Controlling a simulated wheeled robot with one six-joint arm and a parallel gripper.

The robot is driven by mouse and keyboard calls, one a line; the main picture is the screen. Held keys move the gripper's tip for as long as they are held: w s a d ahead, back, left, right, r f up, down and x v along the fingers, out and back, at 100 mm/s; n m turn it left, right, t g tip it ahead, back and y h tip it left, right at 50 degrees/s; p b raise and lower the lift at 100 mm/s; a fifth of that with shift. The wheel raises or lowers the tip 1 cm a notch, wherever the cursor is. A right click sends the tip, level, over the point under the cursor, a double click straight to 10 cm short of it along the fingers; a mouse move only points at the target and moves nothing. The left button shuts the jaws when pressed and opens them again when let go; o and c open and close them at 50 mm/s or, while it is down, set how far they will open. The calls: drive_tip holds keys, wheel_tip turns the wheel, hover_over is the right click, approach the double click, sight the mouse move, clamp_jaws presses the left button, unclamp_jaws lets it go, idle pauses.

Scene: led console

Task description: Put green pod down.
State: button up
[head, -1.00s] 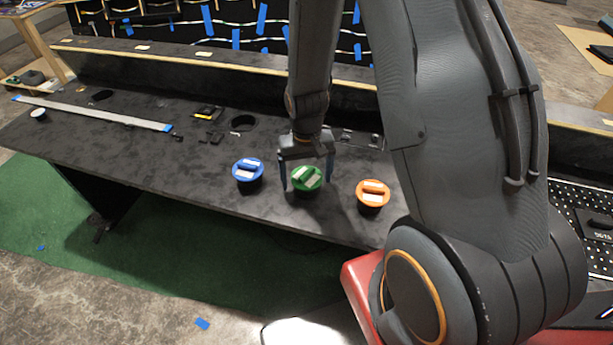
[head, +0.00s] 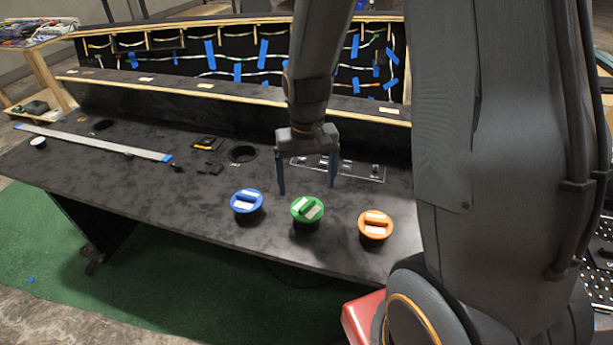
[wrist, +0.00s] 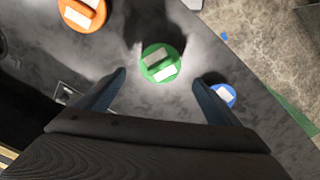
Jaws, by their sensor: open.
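The green pod (head: 307,210) stands upright on the black table (head: 130,185), between the blue pod (head: 247,201) and the orange pod (head: 375,225). My gripper (head: 308,188) is open and empty, raised above and behind the green pod, apart from it. In the wrist view the green pod (wrist: 161,63) lies ahead of and between my spread fingertips (wrist: 158,78), with nothing between the fingers. The orange pod (wrist: 82,14) is at the upper left there, and the blue pod (wrist: 223,95) is by the right finger.
A round hole (head: 242,154) and a clear plate with small parts (head: 350,169) lie behind the pods. A long grey strip (head: 95,142) lies at the left. A raised ledge (head: 230,95) runs along the back. The table's left front is clear.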

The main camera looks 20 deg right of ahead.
drive_tip(key=s+r+n+t, duration=0.1)
drive_tip(key=s+r, duration=0.5)
drive_tip(key=s, duration=0.3)
drive_tip(key=shift+s+r, duration=0.2)
drive_tip(key=shift+s, duration=0.15)
drive_tip(key=shift+c, duration=0.5)
idle(0.5)
